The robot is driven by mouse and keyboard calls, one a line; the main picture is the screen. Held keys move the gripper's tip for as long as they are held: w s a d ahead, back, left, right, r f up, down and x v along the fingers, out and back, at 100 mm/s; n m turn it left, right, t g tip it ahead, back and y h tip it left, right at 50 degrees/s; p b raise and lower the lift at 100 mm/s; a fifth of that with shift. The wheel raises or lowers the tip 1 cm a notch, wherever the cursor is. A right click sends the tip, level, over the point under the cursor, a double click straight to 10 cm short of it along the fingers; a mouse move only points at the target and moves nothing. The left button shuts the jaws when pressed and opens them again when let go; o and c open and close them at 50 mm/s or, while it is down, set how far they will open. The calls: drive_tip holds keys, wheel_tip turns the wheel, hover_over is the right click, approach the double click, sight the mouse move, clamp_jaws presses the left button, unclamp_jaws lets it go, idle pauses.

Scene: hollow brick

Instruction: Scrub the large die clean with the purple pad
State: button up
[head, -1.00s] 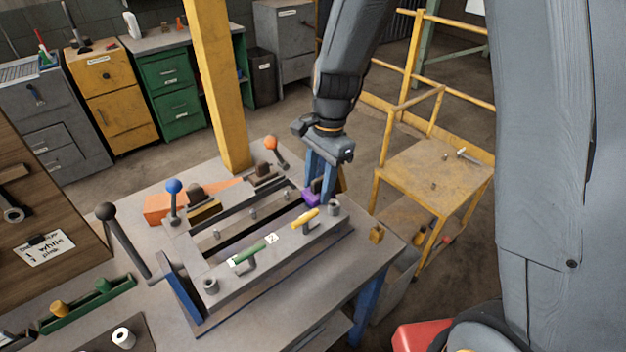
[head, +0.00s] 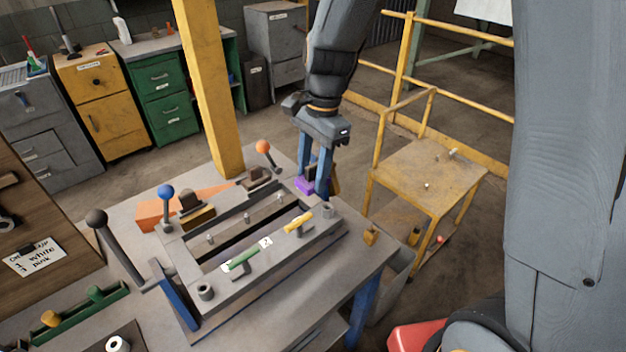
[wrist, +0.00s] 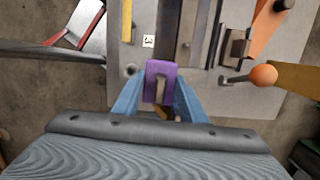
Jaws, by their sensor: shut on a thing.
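My gripper (head: 313,188) is shut on the purple pad (head: 304,187) above the far right end of a grey metal frame (head: 222,281). The wrist view shows the pad (wrist: 160,82) between my two blue fingers. The frame has long dark slots with small upright pins and lies on the workbench. It looks like the die, but I cannot tell which part is the large one. A small white tag (head: 265,242) sits on its near rail. I cannot tell whether the pad touches the frame.
Levers with orange (head: 263,146), blue (head: 166,191) and black (head: 97,218) knobs rise around the frame. A yellow post (head: 208,90) stands behind the bench. A yellow cart (head: 430,168) is at the right.

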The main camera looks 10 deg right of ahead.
sight(312, 166)
drive_tip(key=shift+r, duration=0.45)
drive_tip(key=shift+r, duration=1.45)
